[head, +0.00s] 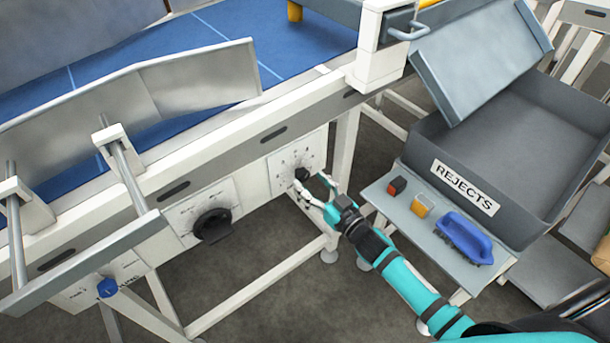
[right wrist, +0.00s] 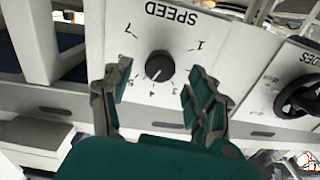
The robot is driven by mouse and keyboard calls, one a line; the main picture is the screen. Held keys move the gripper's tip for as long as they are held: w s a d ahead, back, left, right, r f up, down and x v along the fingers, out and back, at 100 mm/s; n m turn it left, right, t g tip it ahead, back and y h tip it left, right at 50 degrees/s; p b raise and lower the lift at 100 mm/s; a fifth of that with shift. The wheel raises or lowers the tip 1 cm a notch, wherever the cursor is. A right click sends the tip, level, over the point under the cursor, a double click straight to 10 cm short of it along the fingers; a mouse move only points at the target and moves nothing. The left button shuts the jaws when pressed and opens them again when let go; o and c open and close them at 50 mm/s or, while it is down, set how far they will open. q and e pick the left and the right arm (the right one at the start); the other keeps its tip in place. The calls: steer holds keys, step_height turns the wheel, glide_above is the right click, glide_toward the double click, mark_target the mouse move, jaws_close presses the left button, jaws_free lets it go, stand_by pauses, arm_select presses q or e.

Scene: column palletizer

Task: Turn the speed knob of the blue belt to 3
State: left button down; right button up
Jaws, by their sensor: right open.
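The speed panel (head: 283,165) is a white plate on the side rail of the blue belt (head: 235,30). Its black speed knob (head: 302,174) shows large in the right wrist view (right wrist: 160,66), where the panel is upside down. The knob's white mark points down and slightly left there, near the 4; the exact reading is hard to tell. My right gripper (head: 313,186) is open at the knob. In the right wrist view its fingers (right wrist: 160,82) stand on either side of the knob with a gap on each side. My left gripper is out of view.
A larger black handle (head: 212,225) sits on a panel left of the speed panel, and a blue knob (head: 107,287) is farther left. Right of my arm, a shelf (head: 405,208) holds a red button, a yellow block and a blue brush, beside the grey REJECTS bin (head: 455,165).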

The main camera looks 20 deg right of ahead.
mark_target(305, 178)
steer(key=shift+x, duration=1.65)
steer(key=c, duration=1.2)
